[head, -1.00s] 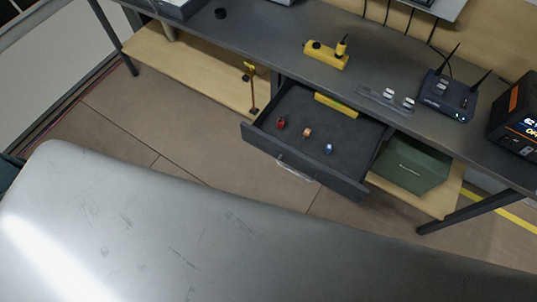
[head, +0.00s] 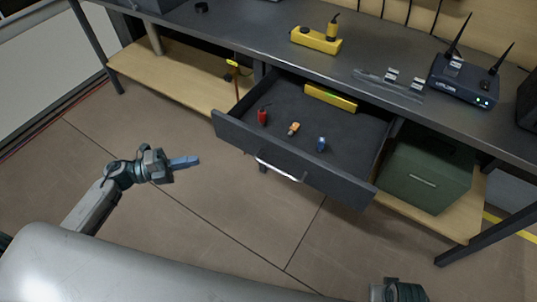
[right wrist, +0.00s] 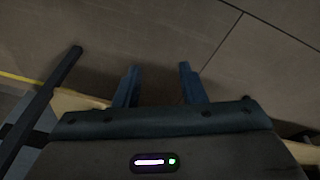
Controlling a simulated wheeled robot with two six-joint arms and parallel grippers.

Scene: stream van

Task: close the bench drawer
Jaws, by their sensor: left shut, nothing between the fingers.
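The bench drawer (head: 318,178) stands pulled out under the dark bench in the head view, with a metal handle (head: 278,168) on its front. Inside lie a red item (head: 263,115), an orange item (head: 294,128), a blue item (head: 321,144) and a yellow bar (head: 330,98) at the back. My left gripper (head: 190,161) is shut and empty, to the left of the drawer front and apart from it. My right gripper shows in the right wrist view (right wrist: 158,82) with its fingers apart and nothing between them; only part of my right arm shows at the bottom of the head view.
The bench top (head: 270,50) holds a yellow power strip (head: 316,40) and a router (head: 465,80) with two antennas. A green box (head: 425,175) stands on the lower shelf right of the drawer. A bench leg (head: 490,232) slants at the right. The floor before the drawer is clear.

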